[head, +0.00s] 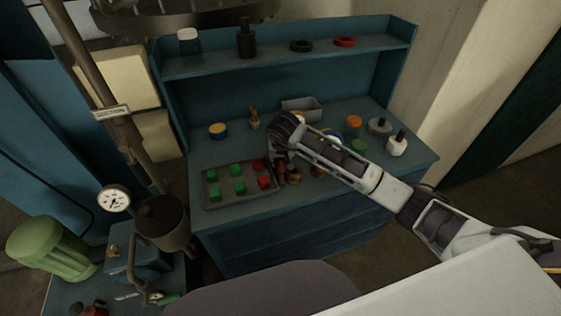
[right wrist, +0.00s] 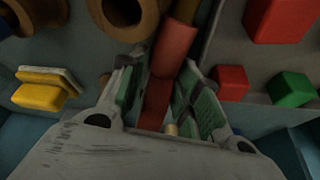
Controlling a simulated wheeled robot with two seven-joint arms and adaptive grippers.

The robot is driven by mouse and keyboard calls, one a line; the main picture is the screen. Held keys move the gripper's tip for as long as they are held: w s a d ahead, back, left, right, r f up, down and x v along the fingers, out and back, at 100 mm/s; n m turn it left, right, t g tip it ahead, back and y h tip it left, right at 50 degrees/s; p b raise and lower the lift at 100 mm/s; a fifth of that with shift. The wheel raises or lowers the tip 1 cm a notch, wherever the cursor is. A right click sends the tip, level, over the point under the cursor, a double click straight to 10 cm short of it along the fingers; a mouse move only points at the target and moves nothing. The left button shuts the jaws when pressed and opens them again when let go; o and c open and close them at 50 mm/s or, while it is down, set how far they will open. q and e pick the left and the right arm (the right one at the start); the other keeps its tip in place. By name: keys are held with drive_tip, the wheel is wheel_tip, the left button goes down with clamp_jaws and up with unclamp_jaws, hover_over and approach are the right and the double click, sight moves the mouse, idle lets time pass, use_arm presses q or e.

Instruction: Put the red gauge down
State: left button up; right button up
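The red gauge (right wrist: 173,48) is a slim red bar with a brass-coloured end, between the two finger pads of my right gripper (right wrist: 160,98) in the right wrist view. The pads appear closed against its sides. In the head view my right gripper (head: 280,158) is over the blue bench, just right of the grey tray (head: 212,204). A small red part (head: 281,171) shows below the fingers there; most of the gauge is hidden by the gripper. I cannot tell whether its lower end touches the bench. My left gripper is not in view.
The tray holds several green and red blocks. Brass-coloured rings (right wrist: 125,14) lie close to my right gripper. A shelf (head: 270,60) runs above.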

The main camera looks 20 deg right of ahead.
idle(0.4)
clamp_jaws()
drive_tip(key=shift+r, duration=0.2)
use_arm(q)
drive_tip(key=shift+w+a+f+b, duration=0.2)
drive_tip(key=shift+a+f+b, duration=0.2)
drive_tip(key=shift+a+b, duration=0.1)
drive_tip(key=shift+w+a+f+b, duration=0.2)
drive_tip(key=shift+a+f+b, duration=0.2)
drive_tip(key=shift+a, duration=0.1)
use_arm(e)
wheel_tip(320, 180, up, 18)
drive_tip(key=shift+f, duration=0.2)
idle(0.4)
